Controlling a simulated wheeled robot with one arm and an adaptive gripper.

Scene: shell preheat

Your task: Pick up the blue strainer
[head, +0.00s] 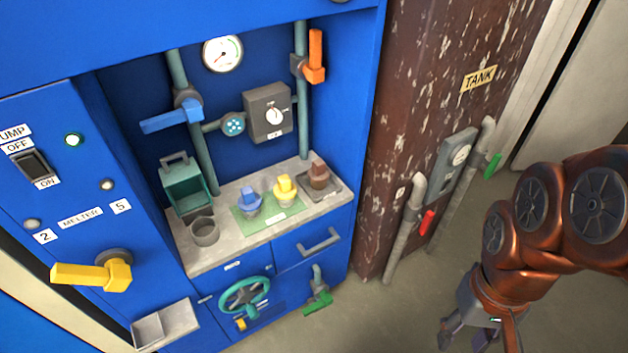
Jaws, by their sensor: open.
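A blue strainer (249,202) with an upright blue grip stands on a green mat (268,223) on the grey counter. A similar yellow piece (285,188) stands just right of it on the same mat. My gripper (478,336) is at the lower right, open and pointing down over the floor, well away from the counter. Nothing shows between its fingers. Part of it is close to the bottom edge of the picture.
A brown piece (319,175) in a grey holder stands right of the mat. A green bin (187,187) and a grey cup (204,231) are at its left. Pipes, a blue lever (170,117) and an orange lever (316,57) are behind. The rusty tank (425,95) stands between cabinet and arm.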

